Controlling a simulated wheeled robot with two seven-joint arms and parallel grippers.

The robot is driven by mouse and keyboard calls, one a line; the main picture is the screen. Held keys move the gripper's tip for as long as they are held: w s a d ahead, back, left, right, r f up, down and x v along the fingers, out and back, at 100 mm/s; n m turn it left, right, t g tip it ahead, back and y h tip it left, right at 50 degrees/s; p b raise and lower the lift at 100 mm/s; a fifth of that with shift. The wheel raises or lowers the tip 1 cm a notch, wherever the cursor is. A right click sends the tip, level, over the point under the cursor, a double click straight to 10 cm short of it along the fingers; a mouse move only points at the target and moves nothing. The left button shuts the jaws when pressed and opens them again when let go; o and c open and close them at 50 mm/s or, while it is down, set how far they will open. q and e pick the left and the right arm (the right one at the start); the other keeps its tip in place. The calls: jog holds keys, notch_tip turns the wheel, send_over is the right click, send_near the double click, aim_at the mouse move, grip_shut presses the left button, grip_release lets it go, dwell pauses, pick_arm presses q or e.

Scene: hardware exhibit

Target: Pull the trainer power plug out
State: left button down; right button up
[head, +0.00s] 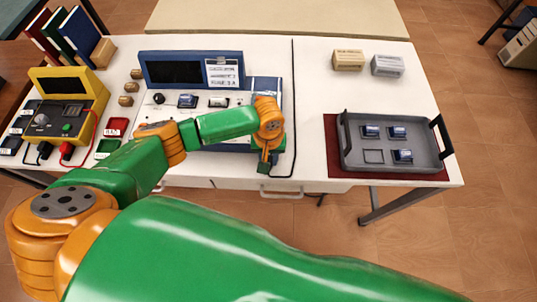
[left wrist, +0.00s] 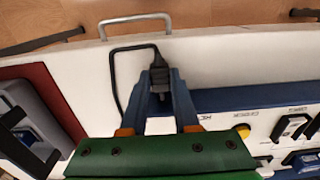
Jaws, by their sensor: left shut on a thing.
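The trainer (head: 191,70) is a wide unit with a blue rear panel, a dark screen and a white front deck on the white table. My left gripper (head: 265,167) points down at the trainer's front right corner. In the left wrist view, my left gripper (left wrist: 161,84) has its blue fingers shut around the black power plug (left wrist: 159,76). A black cable (left wrist: 113,78) runs from the plug and loops along the table. The fingers and wrist hide the socket, so I cannot tell whether the plug is seated. My right gripper is not in view.
A yellow meter (head: 68,100) with leads stands at the left, near upright books (head: 82,38). A grey tray (head: 395,158) with several modules lies on a dark red mat (head: 332,150) at the right. Two small boxes (head: 348,60) stand behind it. The table between trainer and tray is mostly clear.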

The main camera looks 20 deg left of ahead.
pick_arm(q)
jog(key=shift+s+d, duration=0.1)
jog(key=shift+s, duration=0.2)
jog(key=c, duration=0.6)
grip_release()
jog(key=shift+w, duration=0.1)
jog(key=shift+c, duration=0.2)
notch_tip(320, 180, up, 7)
jog(key=shift+r, duration=0.1)
